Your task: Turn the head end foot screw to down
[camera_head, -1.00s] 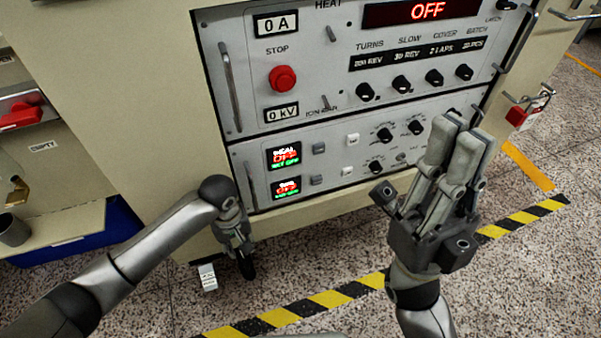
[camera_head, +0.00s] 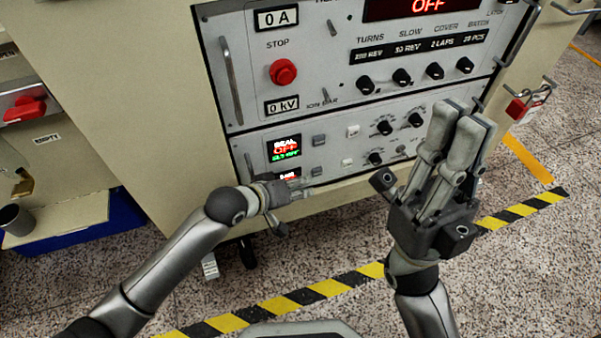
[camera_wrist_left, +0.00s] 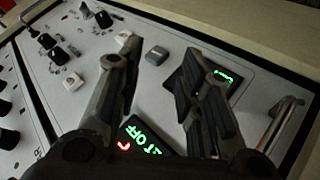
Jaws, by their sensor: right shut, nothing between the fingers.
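A dark caster or foot (camera_head: 248,254) shows under the cabinet's lower left edge. A small white tag-like piece (camera_head: 209,265) is beside it on the left. Which part is the head end foot screw I cannot tell; no turning mark is readable. My left gripper (camera_head: 298,187) is above and right of the foot, in front of the lower control panel, pointing right. In the left wrist view it is open (camera_wrist_left: 158,62) and empty, with the panel behind its fingers. My right gripper (camera_head: 466,118) is shut and empty, pointing up before the panel's right side.
The cabinet's lower panel (camera_head: 340,180) has knobs and lit displays; the upper one has a red stop button (camera_head: 283,72). A blue bin (camera_head: 100,232) and a grey cup (camera_head: 14,219) are at left. Striped tape (camera_head: 300,297) crosses the open floor.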

